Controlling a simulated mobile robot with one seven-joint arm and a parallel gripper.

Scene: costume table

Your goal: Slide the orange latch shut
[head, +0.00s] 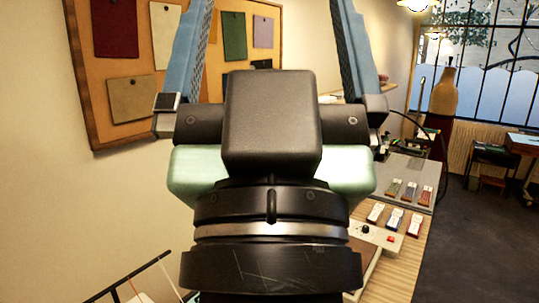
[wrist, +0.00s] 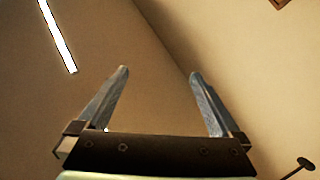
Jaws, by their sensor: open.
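My gripper (head: 270,8) fills the middle of the head view, pointing upward with its two blue fingers wide apart and nothing between them. In the wrist view my gripper (wrist: 159,73) is also open and empty, facing bare wall and ceiling. I cannot pick out the orange latch for sure. A grey panel (head: 423,169) on the table at the right carries a row of small coloured pieces, among them a reddish one (head: 427,196). The pieces are too small to tell whether any is the latch. My gripper is well apart from them, and my arm hides part of the table.
The wooden table (head: 407,275) runs along the right of my arm. A pale box with a black knob and red button (head: 390,239) stands on it, beside several small striped pieces (head: 395,218). A pinboard (head: 97,100) hangs behind. Open floor (head: 480,245) lies at the right.

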